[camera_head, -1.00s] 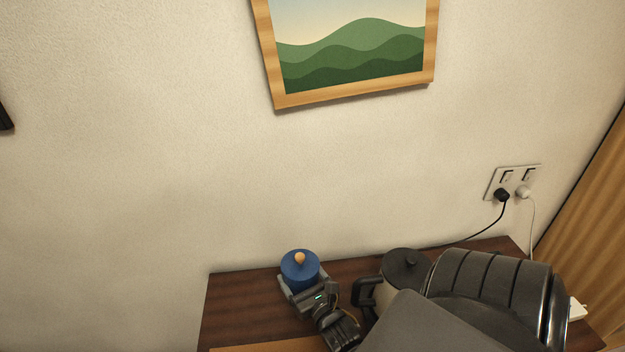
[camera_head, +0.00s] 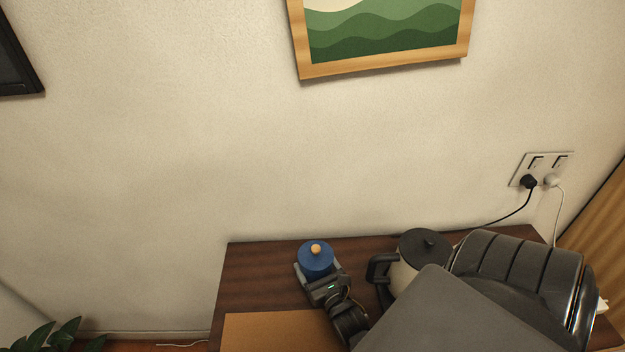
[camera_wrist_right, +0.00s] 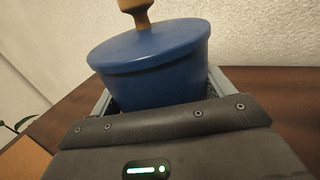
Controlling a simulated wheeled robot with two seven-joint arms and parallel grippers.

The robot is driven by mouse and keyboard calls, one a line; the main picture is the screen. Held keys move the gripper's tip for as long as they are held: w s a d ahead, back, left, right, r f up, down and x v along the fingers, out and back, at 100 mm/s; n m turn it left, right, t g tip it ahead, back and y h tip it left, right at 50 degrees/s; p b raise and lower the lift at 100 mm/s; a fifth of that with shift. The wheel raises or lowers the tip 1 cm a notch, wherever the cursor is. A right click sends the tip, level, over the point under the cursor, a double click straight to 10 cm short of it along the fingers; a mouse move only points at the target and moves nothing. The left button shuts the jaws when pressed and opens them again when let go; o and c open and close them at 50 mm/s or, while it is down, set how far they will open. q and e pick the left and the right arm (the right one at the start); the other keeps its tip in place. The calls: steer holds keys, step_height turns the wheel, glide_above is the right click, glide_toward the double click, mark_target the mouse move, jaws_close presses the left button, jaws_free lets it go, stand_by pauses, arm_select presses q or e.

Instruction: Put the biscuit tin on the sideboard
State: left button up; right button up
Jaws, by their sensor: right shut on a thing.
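The biscuit tin (camera_head: 315,262) is blue with a lid and a light wooden knob. My right gripper (camera_head: 318,272) is shut on it, with a finger on each side. The tin also shows upright between the fingers in the right wrist view (camera_wrist_right: 155,65). It is over the dark wooden sideboard (camera_head: 255,275), near its back left part. I cannot tell whether its base touches the top, as the gripper hides it. My left gripper is not in view.
A cream kettle with a dark lid (camera_head: 425,244) stands right of the gripper, close to my arm. A brown mat (camera_head: 275,332) lies at the sideboard's front left. The wall (camera_head: 180,150) is right behind. A socket (camera_head: 540,172) with two plugs is at right.

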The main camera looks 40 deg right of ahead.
steer(key=shift+f, duration=0.1)
steer(key=o, duration=1.2)
steer(key=shift+c, duration=0.2)
steer(key=shift+s, duration=0.1)
steer(key=b+v, duration=0.2)
steer(key=v, duration=0.9)
steer(key=shift+s, duration=0.1)
steer(key=shift+s+a, duration=0.15)
steer(key=shift+s, duration=0.15)
steer(key=shift+r, duration=0.3)
